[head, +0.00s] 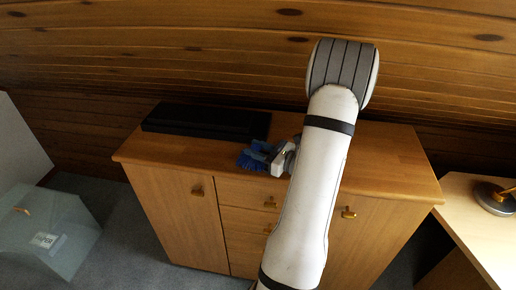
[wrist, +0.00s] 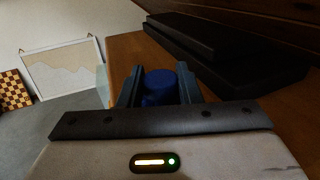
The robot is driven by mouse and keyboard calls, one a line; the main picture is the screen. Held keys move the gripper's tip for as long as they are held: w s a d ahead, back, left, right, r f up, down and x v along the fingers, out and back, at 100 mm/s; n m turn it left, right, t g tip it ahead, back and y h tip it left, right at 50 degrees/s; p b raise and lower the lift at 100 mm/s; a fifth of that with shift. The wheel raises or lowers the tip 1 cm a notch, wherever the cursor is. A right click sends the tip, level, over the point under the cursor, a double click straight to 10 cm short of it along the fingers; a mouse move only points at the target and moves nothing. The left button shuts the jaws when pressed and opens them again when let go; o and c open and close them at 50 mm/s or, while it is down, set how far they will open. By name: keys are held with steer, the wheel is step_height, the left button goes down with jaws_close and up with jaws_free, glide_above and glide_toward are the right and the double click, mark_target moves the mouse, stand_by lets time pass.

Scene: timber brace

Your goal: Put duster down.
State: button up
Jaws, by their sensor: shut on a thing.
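The blue duster (head: 252,158) is at the top of the wooden cabinet, near its front edge, in the head view. In the wrist view a blue rounded part of it (wrist: 160,86) sits between the two dark fingers. My gripper (wrist: 160,90) is shut on it. In the head view my gripper (head: 272,154) is low over the cabinet top, partly hidden by my white arm. I cannot tell whether the duster touches the cabinet top.
The wooden cabinet (head: 390,165) has a black flat box (head: 205,122) at its back left; it also shows in the wrist view (wrist: 240,60). A desk with a lamp base (head: 495,198) stands at the right. A pale translucent box (head: 45,235) stands on the floor at left.

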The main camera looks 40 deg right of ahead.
steer(key=shift+f, duration=0.2)
steer(key=o, duration=1)
steer(key=b+v, duration=0.1)
steer(key=v, duration=0.6)
steer(key=shift+s+d, duration=0.1)
steer(key=shift+s, duration=0.25)
steer(key=shift+s+f, duration=0.1)
